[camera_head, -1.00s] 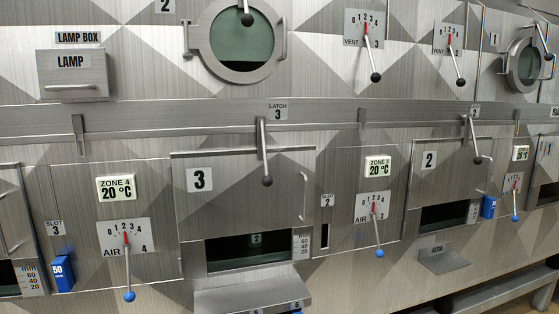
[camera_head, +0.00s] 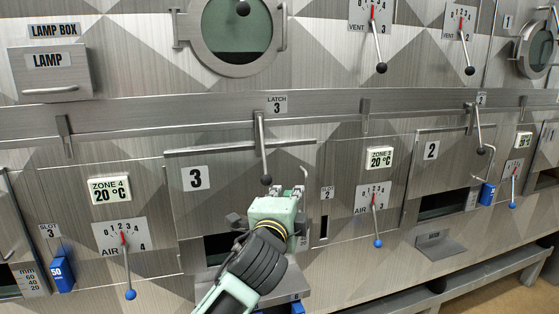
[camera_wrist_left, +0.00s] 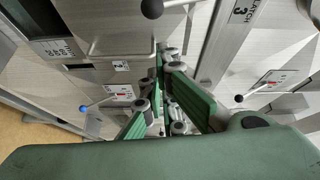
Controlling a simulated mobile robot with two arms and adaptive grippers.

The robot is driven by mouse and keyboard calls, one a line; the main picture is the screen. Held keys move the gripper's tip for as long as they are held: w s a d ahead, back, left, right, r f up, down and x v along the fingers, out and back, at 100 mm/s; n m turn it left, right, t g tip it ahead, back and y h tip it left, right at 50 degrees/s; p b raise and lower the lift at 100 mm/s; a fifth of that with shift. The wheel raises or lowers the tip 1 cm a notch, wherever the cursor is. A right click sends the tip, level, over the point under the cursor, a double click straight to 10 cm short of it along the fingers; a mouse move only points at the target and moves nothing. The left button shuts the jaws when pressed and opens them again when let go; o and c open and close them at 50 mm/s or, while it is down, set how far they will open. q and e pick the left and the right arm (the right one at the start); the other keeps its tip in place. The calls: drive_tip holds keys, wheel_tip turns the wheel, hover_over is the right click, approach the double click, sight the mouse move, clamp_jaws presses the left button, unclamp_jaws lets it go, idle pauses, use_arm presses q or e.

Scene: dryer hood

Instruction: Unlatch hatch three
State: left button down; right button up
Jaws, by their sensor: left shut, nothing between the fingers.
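Hatch three (camera_head: 215,205) is a grey metal panel marked 3, closed, with a vertical bar handle at its right. The latch three lever (camera_head: 262,145) hangs nearly straight down over the top of the hatch from below its LATCH 3 label (camera_head: 277,104). Its black ball (camera_head: 266,180) is just above my left gripper (camera_head: 286,187) in the head view. In the left wrist view a black ball (camera_wrist_left: 152,8), apparently the same one, is at the top edge, apart from the shut fingers of my left gripper (camera_wrist_left: 160,68). My arm hides the lower hatch and part of its window.
An AIR lever with a blue ball (camera_head: 378,243) is to the right of hatch three, another (camera_head: 130,294) to the left. A shelf (camera_head: 295,290) juts out below the hatch. Hatch two (camera_head: 428,175) and its hanging latch lever (camera_head: 477,130) are further right.

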sight(263, 149)
use_arm(q)
drive_tip(key=r, duration=0.3)
drive_tip(key=shift+s+d, duration=0.2)
drive_tip(key=shift+s, duration=0.15)
drive_tip(key=w+a+p, duration=0.2)
drive_tip(key=w+p, duration=0.3)
drive_tip(key=w, duration=0.4)
drive_tip(key=shift+w+p, duration=0.15)
drive_tip(key=shift+p, duration=0.25)
drive_tip(key=shift+d, duration=0.15)
